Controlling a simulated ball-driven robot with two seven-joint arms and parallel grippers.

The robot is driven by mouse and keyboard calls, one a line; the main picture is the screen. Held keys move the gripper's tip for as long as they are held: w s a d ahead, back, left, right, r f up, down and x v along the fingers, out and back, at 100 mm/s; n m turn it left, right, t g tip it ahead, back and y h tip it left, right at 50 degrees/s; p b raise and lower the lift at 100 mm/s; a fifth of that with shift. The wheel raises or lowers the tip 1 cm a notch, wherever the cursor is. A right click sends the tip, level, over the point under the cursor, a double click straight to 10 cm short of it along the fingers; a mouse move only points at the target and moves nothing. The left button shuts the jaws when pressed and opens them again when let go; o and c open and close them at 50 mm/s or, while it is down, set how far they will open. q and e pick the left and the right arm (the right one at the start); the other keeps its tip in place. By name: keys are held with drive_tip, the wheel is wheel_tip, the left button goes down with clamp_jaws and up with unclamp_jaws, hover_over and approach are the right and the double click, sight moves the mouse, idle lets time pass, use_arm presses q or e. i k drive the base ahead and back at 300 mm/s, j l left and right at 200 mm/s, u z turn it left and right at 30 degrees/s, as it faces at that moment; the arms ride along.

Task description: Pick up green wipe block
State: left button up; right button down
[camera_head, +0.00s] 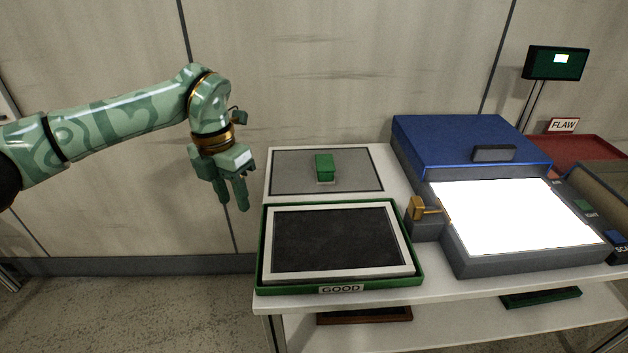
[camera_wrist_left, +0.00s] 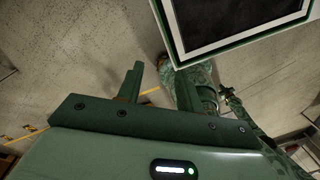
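The green wipe block (camera_head: 325,167) stands on a grey mat (camera_head: 290,178) at the back left of the white table. My left gripper (camera_head: 234,206) is to the left of the table, pointing down beside its edge, apart from the block. Its two fingers are spread with nothing between them, and they also show spread and empty in the left wrist view (camera_wrist_left: 160,80). The block does not show in the left wrist view. My right gripper is in neither view.
A green tray (camera_head: 262,240) labelled GOOD holds a white-framed dark panel (camera_head: 340,240) in front of the mat. A blue-lidded machine (camera_head: 455,145) with a bright lit panel (camera_head: 515,212) stands to the right. A red tray (camera_head: 590,150) by a FLAW sign is behind it.

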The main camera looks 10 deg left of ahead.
sight(324, 167)
drive_tip(key=k+l+z, duration=0.1)
drive_tip(key=k+z, duration=0.2)
drive_tip(key=k, duration=0.25)
drive_tip(key=k+l+z, duration=0.25)
drive_tip(key=k, duration=0.3)
drive_tip(key=i+j+z, duration=0.15)
drive_tip(key=j+z, duration=0.15)
drive_tip(key=z, duration=0.15)
drive_tip(key=i+j+z, duration=0.1)
drive_tip(key=j+z, duration=0.65)
drive_tip(key=z, duration=0.15)
drive_tip(key=j, duration=1.45)
drive_tip(key=i+j, duration=0.1)
drive_tip(key=j, duration=1.4)
